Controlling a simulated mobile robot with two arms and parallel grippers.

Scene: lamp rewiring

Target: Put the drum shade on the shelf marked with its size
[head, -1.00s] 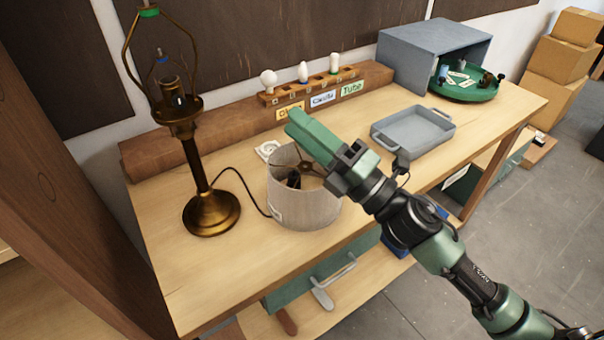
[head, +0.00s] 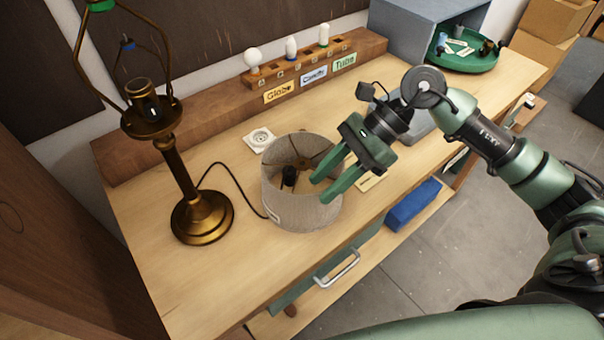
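The grey fabric drum shade (head: 300,212) stands on the wooden bench, open end up, with its metal spider frame and a dark socket-like part showing inside. A small pale label is on its lower left side. My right gripper (head: 322,191) is open at the right rim of the shade, its two green fingers pointing down and left. From this angle I cannot tell whether the rim lies between the fingers or they touch it. No size-marked shelf is readable in this view. My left gripper is out of view.
A brass lamp (head: 178,175) stands left of the shade, its cord running toward it. A wooden rack (head: 235,105) with bulbs and labels lines the back. A grey tray (head: 418,125) is partly behind my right arm. A drawer handle (head: 340,270) projects in front.

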